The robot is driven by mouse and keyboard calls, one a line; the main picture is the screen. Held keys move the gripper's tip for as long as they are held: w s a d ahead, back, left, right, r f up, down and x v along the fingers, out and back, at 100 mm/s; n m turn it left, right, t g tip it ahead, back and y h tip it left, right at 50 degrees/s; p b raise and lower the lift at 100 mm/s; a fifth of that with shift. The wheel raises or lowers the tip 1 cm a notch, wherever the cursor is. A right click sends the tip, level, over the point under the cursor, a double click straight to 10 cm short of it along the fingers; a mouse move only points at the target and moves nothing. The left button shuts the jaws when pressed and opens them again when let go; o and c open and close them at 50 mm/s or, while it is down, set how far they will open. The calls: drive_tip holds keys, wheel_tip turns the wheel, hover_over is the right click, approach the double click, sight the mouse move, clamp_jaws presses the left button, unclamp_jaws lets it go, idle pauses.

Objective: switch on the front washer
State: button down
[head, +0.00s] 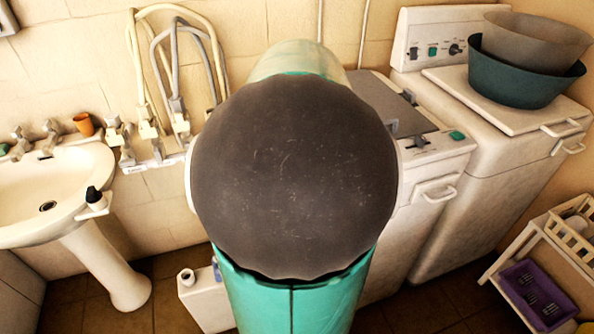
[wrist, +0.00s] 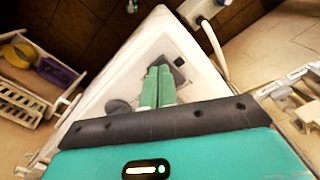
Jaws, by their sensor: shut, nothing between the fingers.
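In the head view a white washer with a dark grey lid (head: 388,103) stands right of centre, its left side hidden behind my arm. Its front panel has a green button (head: 457,135) and a small dark control (head: 421,142). A dark patch shows by the fingertips; contact cannot be told. My gripper is hidden in the head view.
Grey and teal basins (head: 527,72) are stacked on the right washer. A white rack (head: 560,240) with a purple basket (head: 540,295) stands at lower right. A washbasin (head: 50,190) and taps with hoses (head: 160,135) are at left. A white container (head: 205,295) stands on the floor.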

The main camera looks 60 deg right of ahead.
drive_tip(key=shift+f, duration=0.1)
drive_tip(key=shift+r, duration=3.5)
drive_tip(key=w+a+n+t, duration=0.1)
drive_tip(key=w+a+n, duration=0.3)
drive_tip(key=w+a, duration=0.35)
drive_tip(key=w+a+f+n+t, duration=0.1)
drive_tip(key=a+n, duration=0.4)
drive_tip(key=a, duration=0.9)
drive_tip(key=w+a+n+t, duration=0.2)
drive_tip(key=a+n, duration=0.4)
drive_tip(key=a, duration=0.8)
drive_tip(key=shift+a+f+t, duration=0.3)
drive_tip(key=shift+f+t, duration=0.1)
drive_tip(key=shift+t, duration=0.4)
